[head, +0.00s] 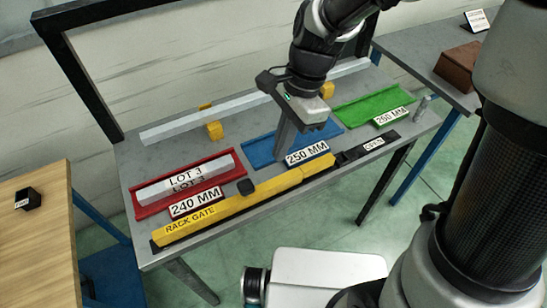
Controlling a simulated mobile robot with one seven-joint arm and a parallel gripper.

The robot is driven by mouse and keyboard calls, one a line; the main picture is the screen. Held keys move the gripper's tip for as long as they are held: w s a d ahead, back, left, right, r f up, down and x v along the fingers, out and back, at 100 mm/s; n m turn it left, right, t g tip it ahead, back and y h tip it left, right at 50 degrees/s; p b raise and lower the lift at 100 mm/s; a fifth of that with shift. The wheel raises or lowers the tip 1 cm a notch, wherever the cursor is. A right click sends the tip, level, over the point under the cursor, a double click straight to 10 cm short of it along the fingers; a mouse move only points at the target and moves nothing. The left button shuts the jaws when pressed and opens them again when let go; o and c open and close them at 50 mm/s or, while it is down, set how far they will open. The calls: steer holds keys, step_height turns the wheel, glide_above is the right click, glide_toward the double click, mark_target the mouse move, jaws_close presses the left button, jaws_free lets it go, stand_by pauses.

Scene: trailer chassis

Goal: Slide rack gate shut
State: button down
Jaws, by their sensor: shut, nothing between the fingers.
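The yellow rack gate (232,203) is a long bar lying along the front edge of the grey bench. Its left end carries the RACK GATE label, and it runs past the red and blue trays' fronts. A dark strip (352,154) continues to the right of the bar, with a small label (374,142) too small to read surely. A small black block (245,187) sits just behind the bar, and I cannot tell if it is attached. My gripper (283,154) points down over the blue tray (262,150), shut and empty, apart from the gate.
A silver bar marked LOT 3 (186,183) lies in the red tray (143,209). The green tray (372,105) is empty. A wooden table (38,255) stands left, and a brown box (460,66) sits right.

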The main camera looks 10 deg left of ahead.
steer(key=shift+v, duration=1.7)
